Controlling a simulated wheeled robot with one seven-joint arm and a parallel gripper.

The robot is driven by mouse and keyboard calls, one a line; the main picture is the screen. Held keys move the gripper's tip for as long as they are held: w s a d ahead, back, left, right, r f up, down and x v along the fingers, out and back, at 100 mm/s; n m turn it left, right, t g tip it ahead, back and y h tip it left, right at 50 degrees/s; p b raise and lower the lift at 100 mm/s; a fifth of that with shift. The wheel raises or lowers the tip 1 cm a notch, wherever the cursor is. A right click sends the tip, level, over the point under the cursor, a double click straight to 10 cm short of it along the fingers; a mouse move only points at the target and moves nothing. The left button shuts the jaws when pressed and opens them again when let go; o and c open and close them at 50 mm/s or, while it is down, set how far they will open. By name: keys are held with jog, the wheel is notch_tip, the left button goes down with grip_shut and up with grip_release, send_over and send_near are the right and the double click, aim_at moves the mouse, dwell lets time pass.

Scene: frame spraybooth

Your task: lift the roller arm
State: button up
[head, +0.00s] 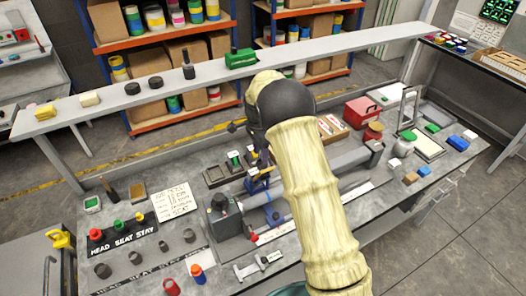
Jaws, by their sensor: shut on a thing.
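My arm, cream with a black joint, crosses the middle of the head view and hides part of the bench. My gripper (258,156) is dark, small and partly hidden behind that joint. It points down at the bench and is shut on a small blue piece, which I take to be the roller arm (258,184). The roller arm stands over the grey fixture in the middle of the bench, beside a grey block with a black knob (219,204). The fingertips and the exact contact are too small to see clearly.
A raised pale shelf (150,88) runs across behind the bench (325,246), holding a green case (241,59). Left are colored-cap bottles and a written card (174,201). Right are a red box (362,111), jars and small blocks.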

jog(key=shift+w+a+r, duration=0.1)
jog(key=shift+w+a, duration=0.05)
jog(key=shift+a, duration=0.05)
notch_tip(320, 180, up, 17)
jog(key=b, duration=0.3)
jog(key=shift+w+b, duration=0.35)
